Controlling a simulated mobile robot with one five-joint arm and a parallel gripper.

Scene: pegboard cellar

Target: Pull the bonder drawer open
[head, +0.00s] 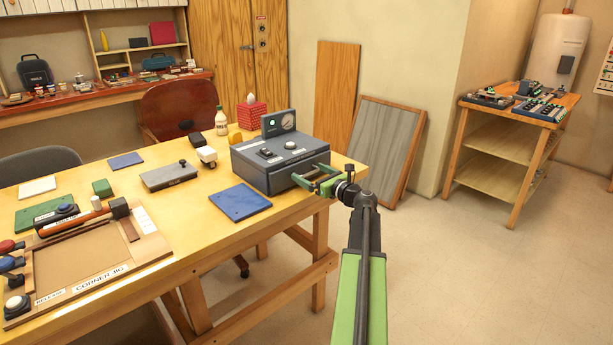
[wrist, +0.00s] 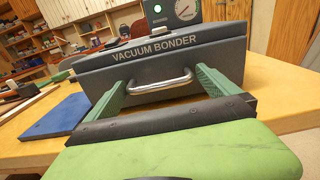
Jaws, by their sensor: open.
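The vacuum bonder (head: 275,165) is a dark grey box on the right end of the wooden table. In the wrist view its labelled front (wrist: 165,48) fills the middle, with a pale metal bar handle (wrist: 160,82) on the drawer front (wrist: 160,68). The drawer looks shut. My gripper (head: 318,182) is at the bonder's right-hand side in the head view. In the wrist view its green fingers stand wide apart, one on each side of the handle. My gripper is open, and I cannot tell whether either finger touches the handle or front.
A gauge box (head: 279,122) with a green light stands on the bonder. A blue plate (head: 240,202) lies on the table (head: 190,232) beside it, and a corner jig (head: 100,262) is at the left. Floor (head: 430,260) right of the table is clear.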

